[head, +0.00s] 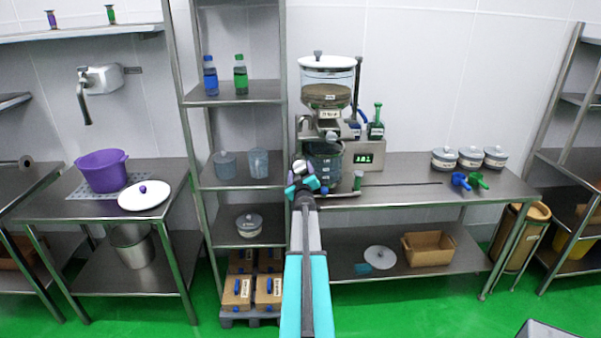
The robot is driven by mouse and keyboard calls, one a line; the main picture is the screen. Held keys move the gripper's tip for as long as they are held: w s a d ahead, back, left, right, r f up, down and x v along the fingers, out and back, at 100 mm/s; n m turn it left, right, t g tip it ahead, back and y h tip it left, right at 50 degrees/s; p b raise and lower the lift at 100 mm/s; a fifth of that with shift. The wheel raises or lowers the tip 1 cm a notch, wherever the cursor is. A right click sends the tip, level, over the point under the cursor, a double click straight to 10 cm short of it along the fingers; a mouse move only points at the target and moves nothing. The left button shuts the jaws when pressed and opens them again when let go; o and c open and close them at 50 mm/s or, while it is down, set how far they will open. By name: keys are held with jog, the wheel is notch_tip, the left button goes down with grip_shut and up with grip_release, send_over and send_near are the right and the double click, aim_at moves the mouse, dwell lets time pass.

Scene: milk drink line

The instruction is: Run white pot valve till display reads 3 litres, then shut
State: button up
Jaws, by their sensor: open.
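A clear hopper pot (327,75) with a white rim and brownish contents stands on the steel machine on the right-hand bench. A small white valve part (331,135) shows below it. A dark see-through jug (328,160) stands under that; its level is hard to tell. A display (364,158) with lit green digits sits right of the jug; the digits are too small to read surely. My gripper (303,182) is open, its teal fingers in front of the jug's lower left and below the valve. It hides part of the jug; no held thing shows.
Lidded jars (470,156), a blue scoop (460,180) and a green scoop (478,180) are on the bench (415,190). A shelf rack (235,100) stands left. A purple pot (102,170) is farther left.

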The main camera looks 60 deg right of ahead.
jog(key=c, duration=0.9)
jog(key=shift+c, duration=0.2)
jog(key=shift+m, duration=0.3)
jog(key=shift+r+m+p, duration=0.1)
jog(key=shift+m+p, duration=0.4)
jog(key=shift+m, duration=0.9)
jog(key=shift+s+m+p, duration=0.1)
jog(key=shift+m+p, duration=0.3)
jog(key=shift+m, duration=1)
jog(key=shift+c, duration=0.2)
jog(key=o, duration=1)
jog(key=shift+d, duration=0.1)
